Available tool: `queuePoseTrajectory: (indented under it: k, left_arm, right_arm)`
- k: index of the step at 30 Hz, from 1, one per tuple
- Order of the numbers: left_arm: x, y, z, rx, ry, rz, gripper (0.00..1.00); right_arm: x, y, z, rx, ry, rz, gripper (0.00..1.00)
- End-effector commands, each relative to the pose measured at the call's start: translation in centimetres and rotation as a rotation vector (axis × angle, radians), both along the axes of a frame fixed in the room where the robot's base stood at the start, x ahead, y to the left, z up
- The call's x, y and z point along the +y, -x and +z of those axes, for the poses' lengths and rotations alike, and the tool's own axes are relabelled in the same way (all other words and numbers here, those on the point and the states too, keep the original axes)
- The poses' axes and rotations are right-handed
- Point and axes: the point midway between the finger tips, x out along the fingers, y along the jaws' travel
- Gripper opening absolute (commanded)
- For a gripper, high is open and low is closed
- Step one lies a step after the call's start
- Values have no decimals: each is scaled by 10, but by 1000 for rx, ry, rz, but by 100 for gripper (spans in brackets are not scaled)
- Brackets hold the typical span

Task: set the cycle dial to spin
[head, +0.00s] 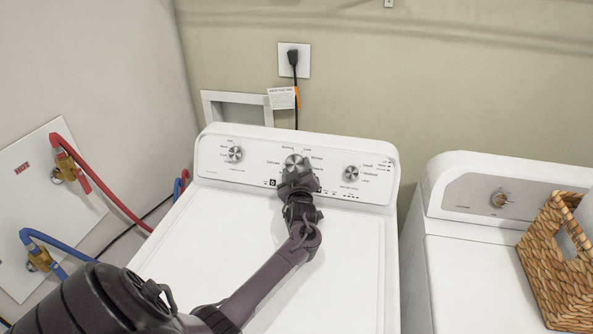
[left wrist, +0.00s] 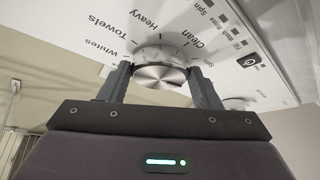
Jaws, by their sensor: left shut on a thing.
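The cycle dial (head: 294,160) is the large silver knob in the middle of the white washer's control panel (head: 262,157). My left gripper (head: 296,172) reaches up over the lid to it. In the left wrist view the round dial (left wrist: 160,76) sits between the two fingers of my left gripper (left wrist: 161,82), which are shut on it. Labels around it there include Whites, Towels, Heavy, Clean and Spin. I cannot tell exactly which label the dial points to. My right gripper is not in view.
Two smaller knobs flank the dial, one on the left (head: 235,154) and one on the right (head: 351,173). A second white machine (head: 466,270) with a wicker basket (head: 559,264) stands at right. Red (head: 101,185) and blue (head: 49,241) hoses run along the left wall.

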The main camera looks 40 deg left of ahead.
Motion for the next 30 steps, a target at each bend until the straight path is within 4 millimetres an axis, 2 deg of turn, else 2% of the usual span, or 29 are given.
queuePoseTrajectory:
  k: [8,30]
  left_arm:
    - [-2,-1,-2,-45,84,45,35]
    - [-4,-6,5,-266,489,270,35]
  right_arm:
    - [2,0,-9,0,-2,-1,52]
    - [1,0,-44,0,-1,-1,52]
